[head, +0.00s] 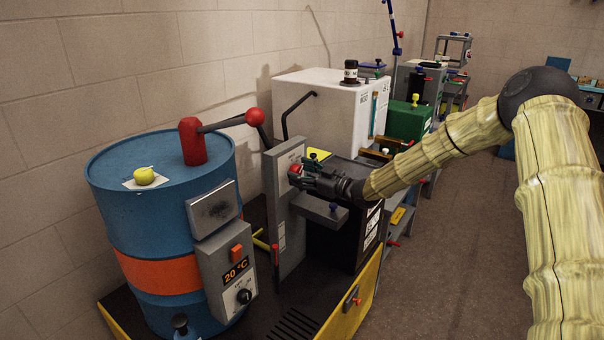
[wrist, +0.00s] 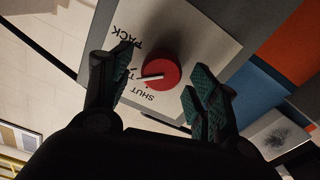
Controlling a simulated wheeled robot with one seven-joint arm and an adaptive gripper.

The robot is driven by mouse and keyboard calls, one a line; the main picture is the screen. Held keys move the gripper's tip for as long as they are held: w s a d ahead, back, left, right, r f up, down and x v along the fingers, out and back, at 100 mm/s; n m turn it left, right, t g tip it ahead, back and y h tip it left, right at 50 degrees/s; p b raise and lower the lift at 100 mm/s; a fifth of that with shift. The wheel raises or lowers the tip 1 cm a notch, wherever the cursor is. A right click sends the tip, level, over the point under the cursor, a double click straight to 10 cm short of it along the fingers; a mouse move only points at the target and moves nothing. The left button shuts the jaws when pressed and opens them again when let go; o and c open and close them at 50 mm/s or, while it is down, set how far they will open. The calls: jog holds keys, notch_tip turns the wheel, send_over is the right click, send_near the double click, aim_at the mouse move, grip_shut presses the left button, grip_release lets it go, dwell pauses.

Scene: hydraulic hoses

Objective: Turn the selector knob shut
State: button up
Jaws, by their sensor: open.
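The selector knob (wrist: 161,71) is a red round knob with a white pointer line, on a pale label plate (wrist: 198,32) in the wrist view. The plate reads "PACK" and "SHUT", with another marking between them partly hidden. The pointer lies toward that middle marking, between the two words. My gripper (wrist: 160,92) is open, one finger on each side of the knob, with visible gaps. In the head view my gripper (head: 298,173) is at the upright grey panel (head: 291,232), and the red knob (head: 295,169) shows just beyond its fingertips.
A blue drum (head: 160,225) with an orange band, a red hand lever (head: 193,142) and a control box (head: 226,271) reading "20 °C" stands left of the panel. A white cabinet (head: 330,105) stands behind. Open floor (head: 440,260) lies to the right.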

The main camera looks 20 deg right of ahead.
jog(key=c, duration=1)
jog(key=n+b, duration=0.1)
jog(key=n, duration=0.1)
jog(key=n+b, duration=0.4)
jog(key=shift+a+f, duration=0.1)
jog(key=shift+f, duration=0.15)
jog(key=shift+r+n+b, duration=0.15)
jog(key=shift+n+b, duration=1.3)
jog(key=shift+n, duration=0.55)
